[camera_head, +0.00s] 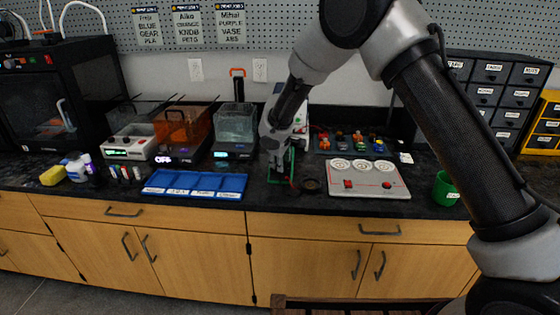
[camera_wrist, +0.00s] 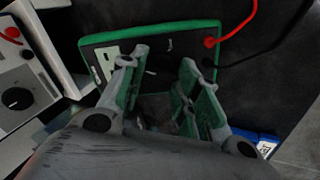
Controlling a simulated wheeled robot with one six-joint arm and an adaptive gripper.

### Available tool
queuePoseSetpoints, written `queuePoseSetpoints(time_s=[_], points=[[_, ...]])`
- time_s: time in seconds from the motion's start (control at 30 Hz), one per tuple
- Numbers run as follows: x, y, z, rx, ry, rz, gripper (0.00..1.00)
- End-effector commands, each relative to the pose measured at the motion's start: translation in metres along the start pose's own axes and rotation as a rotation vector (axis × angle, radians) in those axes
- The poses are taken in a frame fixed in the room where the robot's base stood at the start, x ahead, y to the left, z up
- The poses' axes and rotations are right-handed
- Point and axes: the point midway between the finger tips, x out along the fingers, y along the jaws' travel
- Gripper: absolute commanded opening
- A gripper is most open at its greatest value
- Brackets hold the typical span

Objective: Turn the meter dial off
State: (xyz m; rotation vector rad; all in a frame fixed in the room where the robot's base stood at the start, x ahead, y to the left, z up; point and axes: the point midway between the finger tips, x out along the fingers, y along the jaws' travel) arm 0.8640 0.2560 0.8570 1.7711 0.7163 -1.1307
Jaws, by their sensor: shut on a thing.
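The meter (camera_wrist: 118,42) has a green rim and a dark face, and fills the upper middle of the wrist view. A red lead and a black lead run from its right side. Its dark dial (camera_wrist: 160,68) sits between my fingertips, mostly hidden, so its pointer setting cannot be read. My gripper (camera_wrist: 163,66) is closed on the dial, with one finger on each side. In the head view my gripper (camera_head: 280,170) reaches down to the counter, where a green edge of the meter (camera_head: 292,163) shows behind it.
A blue compartment tray (camera_head: 195,195) lies to the left on the black counter. A pale panel with round gauges (camera_head: 368,180) lies to the right, with a green cup (camera_head: 446,188) beyond it. Several machines stand along the back left. A small dark round item (camera_head: 311,185) lies beside my gripper.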

Motion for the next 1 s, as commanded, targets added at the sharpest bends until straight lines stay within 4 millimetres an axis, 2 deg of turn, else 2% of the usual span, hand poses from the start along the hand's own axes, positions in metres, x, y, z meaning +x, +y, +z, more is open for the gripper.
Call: queuePoseSetpoints(time_s=[0.3,0.5,1.0], points=[[-0.0002,-0.0012,-0.0003,-0.252,0.001,-0.006,0.08],[-0.0002,-0.0016,-0.0001,-0.359,0.000,-0.008,0.08],[-0.0001,-0.0020,0.0001,-0.439,0.000,-0.011,0.08]])
